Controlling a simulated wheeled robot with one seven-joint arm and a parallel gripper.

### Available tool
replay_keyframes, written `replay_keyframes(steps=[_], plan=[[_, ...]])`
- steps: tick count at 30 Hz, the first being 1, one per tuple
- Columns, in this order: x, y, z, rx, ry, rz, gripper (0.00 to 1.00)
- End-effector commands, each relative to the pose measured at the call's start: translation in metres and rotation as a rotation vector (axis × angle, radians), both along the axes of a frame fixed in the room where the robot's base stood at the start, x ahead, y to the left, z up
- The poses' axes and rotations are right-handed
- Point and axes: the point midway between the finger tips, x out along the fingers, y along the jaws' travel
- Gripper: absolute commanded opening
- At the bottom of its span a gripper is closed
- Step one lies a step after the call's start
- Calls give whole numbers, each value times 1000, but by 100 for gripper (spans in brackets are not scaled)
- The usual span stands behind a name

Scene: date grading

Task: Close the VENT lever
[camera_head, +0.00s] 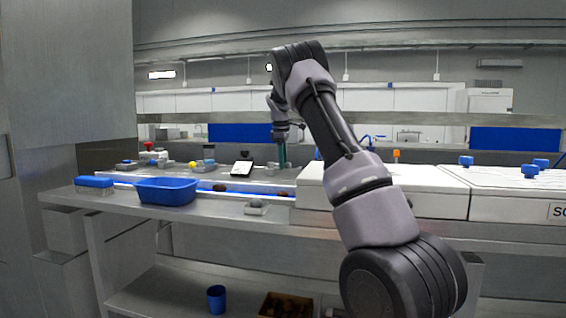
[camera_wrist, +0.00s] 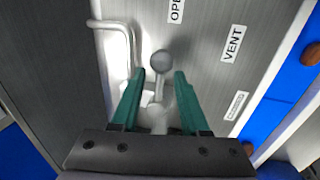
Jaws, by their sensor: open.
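The VENT lever (camera_wrist: 158,88) shows in the wrist view as a light grey stem with a round grey knob on a grey metal panel. A label reading VENT (camera_wrist: 232,44) and a cut-off label starting OPE (camera_wrist: 176,10) lie to its right. My gripper (camera_wrist: 160,74) is open, its green fingers on either side of the stem, with a gap on both sides. The knob shows just beyond the fingertips. In the head view my gripper (camera_head: 282,163) points down over the back of the bench, and I cannot make out the lever there.
A bent metal rail (camera_wrist: 131,50) stands close left of the lever. A blue strip with brown dates lies to the right.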

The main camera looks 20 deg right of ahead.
Motion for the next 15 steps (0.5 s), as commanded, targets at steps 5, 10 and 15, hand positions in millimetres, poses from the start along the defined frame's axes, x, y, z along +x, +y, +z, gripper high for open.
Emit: replay_keyframes(steps=[5, 10, 15], plan=[[1, 0, -2, -1, -1, 0, 45], [0, 0, -2, -1, -1, 0, 26], [0, -1, -2, -1, 0, -1, 0]])
